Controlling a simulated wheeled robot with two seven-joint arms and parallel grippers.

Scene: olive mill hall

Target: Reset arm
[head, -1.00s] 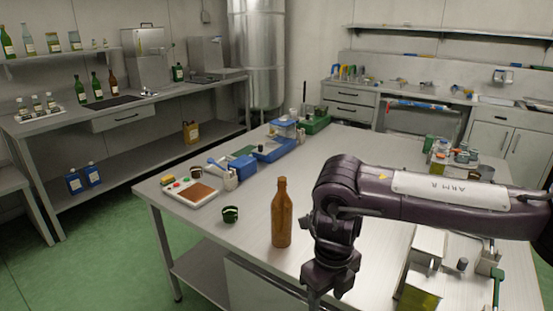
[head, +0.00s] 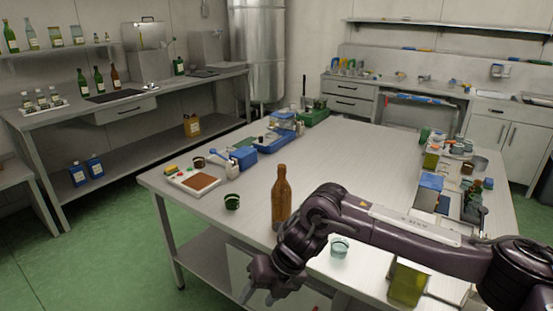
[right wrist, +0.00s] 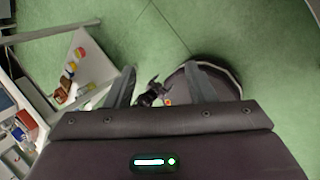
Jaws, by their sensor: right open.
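My right arm reaches in from the right in the head view, low across the front of the table (head: 330,150). My right gripper (head: 257,296) hangs at the table's near edge, pointing down, open and empty. In the right wrist view its two fingers (right wrist: 158,88) stand wide apart, with green floor and a dark rounded part of my own body beyond them. A small dark claw-like shape shows between the fingers; I cannot tell what it is. My left gripper does not show in the head view.
A brown bottle (head: 281,197) stands upright just behind my right wrist. A glass cup (head: 339,247) and a yellow-green container (head: 407,283) are close to the forearm. A dark green cup (head: 232,201) stands further left. The table's middle is clear.

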